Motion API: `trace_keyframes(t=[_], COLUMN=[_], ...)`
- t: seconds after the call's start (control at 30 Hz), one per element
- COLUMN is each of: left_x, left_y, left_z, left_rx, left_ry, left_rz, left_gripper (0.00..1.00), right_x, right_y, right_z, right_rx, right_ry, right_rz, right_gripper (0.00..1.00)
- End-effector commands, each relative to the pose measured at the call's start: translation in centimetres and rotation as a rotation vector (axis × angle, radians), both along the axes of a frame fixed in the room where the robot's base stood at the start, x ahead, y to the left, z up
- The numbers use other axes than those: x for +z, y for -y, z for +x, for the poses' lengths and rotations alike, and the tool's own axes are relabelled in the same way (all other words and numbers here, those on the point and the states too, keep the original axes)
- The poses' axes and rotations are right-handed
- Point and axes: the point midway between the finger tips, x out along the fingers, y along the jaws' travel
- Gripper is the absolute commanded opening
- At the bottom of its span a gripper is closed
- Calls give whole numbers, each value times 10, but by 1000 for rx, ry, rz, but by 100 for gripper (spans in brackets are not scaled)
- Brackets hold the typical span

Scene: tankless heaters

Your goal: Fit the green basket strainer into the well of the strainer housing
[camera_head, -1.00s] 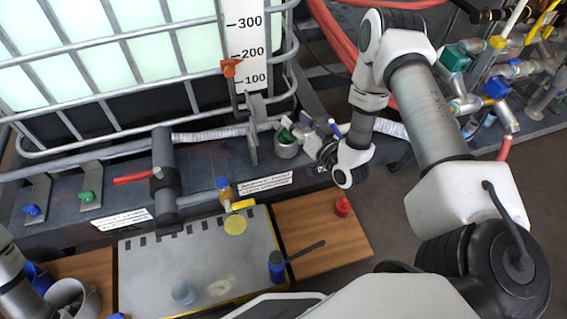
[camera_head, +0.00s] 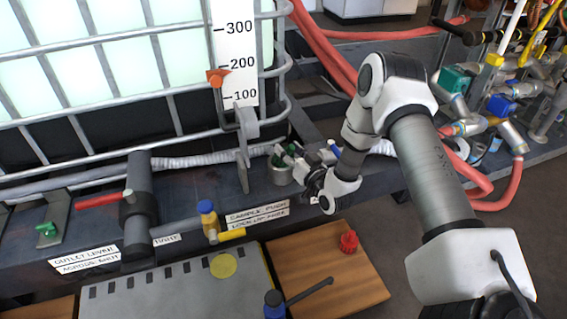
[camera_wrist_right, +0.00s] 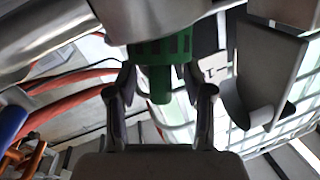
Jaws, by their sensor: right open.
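The green basket strainer (camera_head: 278,159) shows small at the mouth of the grey round strainer housing (camera_head: 281,176). In the right wrist view the green strainer (camera_wrist_right: 160,50) has a slotted rim and a stem, against the grey metal housing (camera_wrist_right: 150,18). Part of the slotted rim shows outside the housing; how deep it sits in the well cannot be told. My right gripper (camera_head: 300,164) is at the housing's right side. In the wrist view its fingers (camera_wrist_right: 160,98) are apart on either side of the green stem, with gaps. My left gripper is out of view.
A grey bracket (camera_head: 243,150) stands just left of the housing, below the caged tank. A blue-and-yellow valve (camera_head: 209,220) is nearer, to the left. A red knob (camera_head: 348,241) sits on the wooden board (camera_head: 315,270). Hoses and pipes lie at the right.

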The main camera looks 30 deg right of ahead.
Motion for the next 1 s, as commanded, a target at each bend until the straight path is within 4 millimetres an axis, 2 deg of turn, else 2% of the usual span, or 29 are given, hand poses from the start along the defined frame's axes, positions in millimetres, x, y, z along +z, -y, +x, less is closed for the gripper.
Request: trace_keyframes(t=[0.1, 0.23, 0.27, 0.67, 0.83, 1.0], left_x=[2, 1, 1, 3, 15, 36], left_y=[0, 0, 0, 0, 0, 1], left_z=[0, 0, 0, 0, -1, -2], left_rx=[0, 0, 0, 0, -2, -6], left_ry=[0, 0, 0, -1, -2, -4], left_rz=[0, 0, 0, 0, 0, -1], left_gripper=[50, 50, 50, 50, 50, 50], right_x=[1, 1, 1, 2, 17, 43], right_y=[0, 0, 0, 0, 0, 0], right_z=[0, -1, -1, -1, -1, -1], right_rx=[0, 0, 0, 0, 0, 0], right_ry=[-1, -1, -1, 0, 0, 0], right_rz=[0, 0, 0, 0, 0, 0], right_gripper=[52, 6, 0, 0, 0, 0])
